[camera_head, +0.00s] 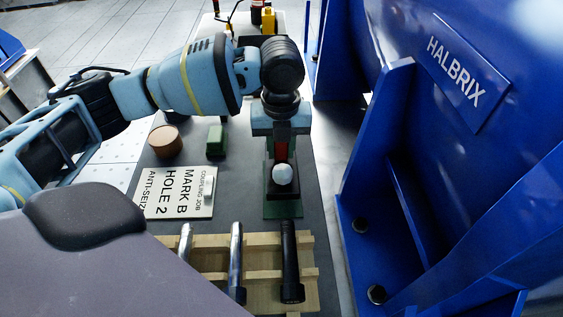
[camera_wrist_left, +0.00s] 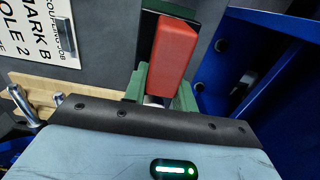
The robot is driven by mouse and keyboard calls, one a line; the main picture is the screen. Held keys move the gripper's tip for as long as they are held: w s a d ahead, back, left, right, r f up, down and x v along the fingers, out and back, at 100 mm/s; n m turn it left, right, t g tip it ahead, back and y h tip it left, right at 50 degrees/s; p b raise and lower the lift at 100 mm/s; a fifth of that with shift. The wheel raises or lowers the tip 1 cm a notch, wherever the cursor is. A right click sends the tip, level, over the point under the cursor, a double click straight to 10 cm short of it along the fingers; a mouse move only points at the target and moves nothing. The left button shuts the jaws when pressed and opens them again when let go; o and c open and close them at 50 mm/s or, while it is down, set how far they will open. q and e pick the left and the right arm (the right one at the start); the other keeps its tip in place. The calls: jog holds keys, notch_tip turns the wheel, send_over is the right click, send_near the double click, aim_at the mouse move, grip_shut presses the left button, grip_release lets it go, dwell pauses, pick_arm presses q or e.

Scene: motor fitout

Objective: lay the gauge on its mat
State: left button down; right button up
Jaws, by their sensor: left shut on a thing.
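My left gripper (camera_head: 283,158) points down over the grey bench and is shut on a red piece, which I take to be the gauge (camera_head: 281,150). A pale round knob shows at its near end. In the left wrist view the red block (camera_wrist_left: 174,55) lies between green finger parts (camera_wrist_left: 160,92), above a black rectangular part. A green mat (camera_head: 284,211) shows under the black part in the head view; the gripper and black part hide most of it. I cannot tell whether the gauge touches the mat. My right gripper is not in view.
A wooden rack (camera_head: 262,262) holds several metal and black pins in front. A lettered card (camera_head: 175,197), a brown round tub (camera_head: 165,142) and a green block (camera_head: 216,140) are left of the gripper. A large blue housing (camera_head: 455,170) stands close on the right.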

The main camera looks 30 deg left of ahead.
aim_at(281, 160)
pick_arm(q)
notch_tip(281, 160, down, 5)
jog(key=shift+w+r+b, duration=0.1)
jog(key=shift+b, duration=0.65)
jog(key=c, duration=1.1)
grip_release()
notch_tip(281, 160, up, 12)
jog(key=p, duration=0.3)
jog(key=shift+r, duration=0.1)
